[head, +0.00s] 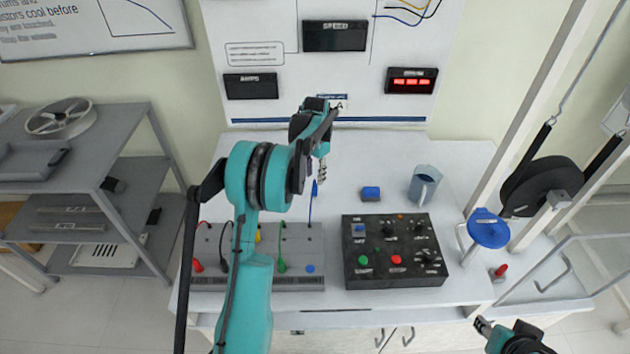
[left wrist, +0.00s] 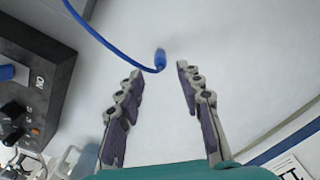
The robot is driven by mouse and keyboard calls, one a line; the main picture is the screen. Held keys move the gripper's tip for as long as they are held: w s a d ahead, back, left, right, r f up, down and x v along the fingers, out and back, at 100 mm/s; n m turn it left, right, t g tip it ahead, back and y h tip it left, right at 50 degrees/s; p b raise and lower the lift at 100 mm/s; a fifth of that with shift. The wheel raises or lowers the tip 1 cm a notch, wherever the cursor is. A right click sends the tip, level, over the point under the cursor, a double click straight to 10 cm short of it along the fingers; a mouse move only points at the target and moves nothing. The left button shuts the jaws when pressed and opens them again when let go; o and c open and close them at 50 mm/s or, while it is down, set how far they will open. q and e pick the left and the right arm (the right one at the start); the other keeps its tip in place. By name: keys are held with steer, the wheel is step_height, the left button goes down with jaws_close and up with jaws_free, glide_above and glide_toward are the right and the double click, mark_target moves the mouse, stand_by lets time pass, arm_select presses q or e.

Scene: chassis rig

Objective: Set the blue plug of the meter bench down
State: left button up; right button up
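The blue plug (head: 315,188) shows in the head view at the end of a blue lead, above the grey socket panel (head: 300,247) on the white bench. In the left wrist view the plug (left wrist: 160,60) is just beyond the gap between the fingertips, and neither finger touches it. It appears to lie on the white surface. My left gripper (head: 322,172) is over the bench close to the plug; its two fingers (left wrist: 160,70) are apart with nothing between them. My right gripper (head: 483,325) is at the lower right, off the bench front; its opening is too small to judge.
A black control box (head: 395,275) with knobs and buttons stands right of the socket panel. A blue block (head: 371,194) and a grey mug (head: 424,184) stand behind it. A blue disc (head: 488,228) is at the right. White bench surface is clear around the plug.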

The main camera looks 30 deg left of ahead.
mark_target(315, 184)
arm_select(q)
steer(key=s+d+r+n+t+p, duration=0.1)
steer(key=s+d+r+t, duration=0.1)
steer(key=s+d+r, duration=0.5)
steer(key=s+d+r+t, duration=0.1)
steer(key=s+d+r, duration=0.35)
steer(key=r, duration=0.55)
steer(key=s+d+f+n+t, duration=0.1)
steer(key=s+d+f+t, duration=0.1)
steer(key=s+d, duration=0.3)
steer(key=s+d+f+t, duration=0.2)
steer(key=s+d, duration=0.3)
steer(key=s, duration=0.7)
steer(key=shift+s+n, duration=0.2)
steer(key=shift+n, duration=0.2)
